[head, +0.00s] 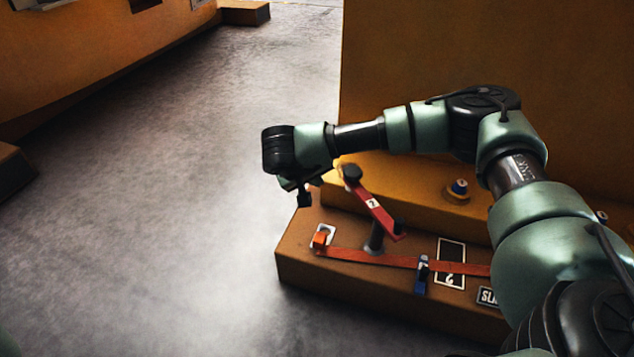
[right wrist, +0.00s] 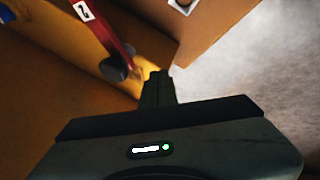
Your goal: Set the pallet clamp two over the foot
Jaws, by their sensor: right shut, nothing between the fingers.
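The pallet clamp two is a red bar (head: 381,215) with a white number label, set on a grey post (head: 375,238). A black knob (head: 351,173) is at its far end, towards the yellow ledge. An orange block (head: 320,239) on a white patch, possibly the foot, sits at the base's left corner; the bar is not over it. My right gripper (head: 304,196) is shut and empty, left of the knob and apart from it. In the right wrist view its fingertips (right wrist: 157,80) are together, right of the knob (right wrist: 115,69) and the red bar (right wrist: 103,22). My left gripper is not in view.
The brown base (head: 340,278) carries an orange-red strap (head: 385,260), a blue clip (head: 422,278) and a black number plate (head: 450,262). A yellow ledge (head: 420,188) with another fitting (head: 458,190) stands behind. Grey floor (head: 170,200) at left is open.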

